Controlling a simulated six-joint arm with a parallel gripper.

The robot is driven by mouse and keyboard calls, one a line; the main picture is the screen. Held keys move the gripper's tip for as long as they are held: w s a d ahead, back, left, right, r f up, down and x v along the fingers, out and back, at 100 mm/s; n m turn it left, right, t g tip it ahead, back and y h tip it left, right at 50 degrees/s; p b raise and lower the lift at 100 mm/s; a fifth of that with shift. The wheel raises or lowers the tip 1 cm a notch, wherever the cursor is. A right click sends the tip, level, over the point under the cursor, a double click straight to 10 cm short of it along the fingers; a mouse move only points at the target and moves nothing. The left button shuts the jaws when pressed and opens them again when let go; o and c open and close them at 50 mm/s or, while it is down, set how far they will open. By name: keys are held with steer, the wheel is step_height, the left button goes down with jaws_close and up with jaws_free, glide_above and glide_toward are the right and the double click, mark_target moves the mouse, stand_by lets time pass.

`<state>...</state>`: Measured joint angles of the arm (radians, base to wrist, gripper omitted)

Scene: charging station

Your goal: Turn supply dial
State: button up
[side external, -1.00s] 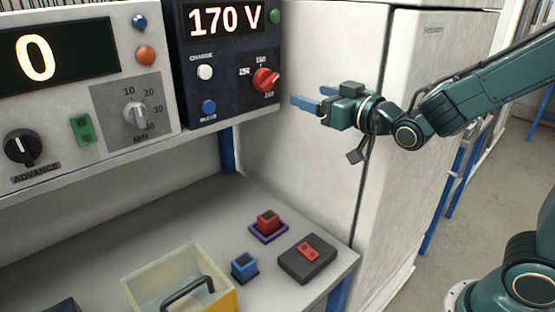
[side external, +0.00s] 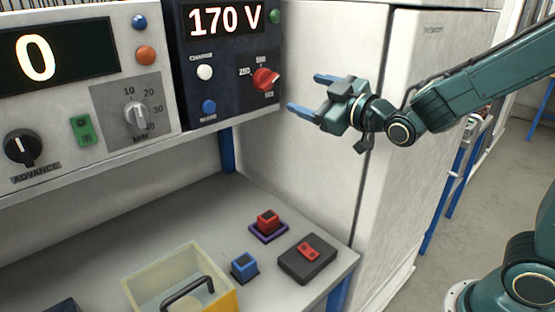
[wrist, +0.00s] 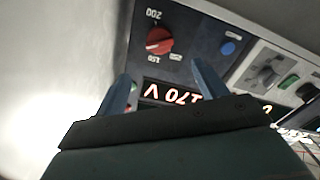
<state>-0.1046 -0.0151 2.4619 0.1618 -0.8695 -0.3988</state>
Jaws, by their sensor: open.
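The supply dial (side external: 265,79) is a red knob on the dark blue supply panel (side external: 228,90), below a display (side external: 226,19) that reads 170 V. In the wrist view the red dial (wrist: 159,40) shows beyond the fingertips, with number marks around it. My gripper (side external: 307,93) is open and empty, to the right of the dial and apart from it. Its two blue fingers point left toward the panel. In the wrist view the fingers (wrist: 160,80) stand apart, with the display partly hidden behind the gripper body.
A white button (side external: 205,72) and a blue button (side external: 209,106) sit left of the dial. A grey timer panel (side external: 134,112) adjoins on the left. A white cabinet (side external: 410,60) stands behind my gripper. Below, the bench holds a clear bin (side external: 165,268) and small red and blue blocks.

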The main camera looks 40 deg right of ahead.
mark_target(271, 82)
steer(key=w, duration=1.3)
steer(key=c, duration=1)
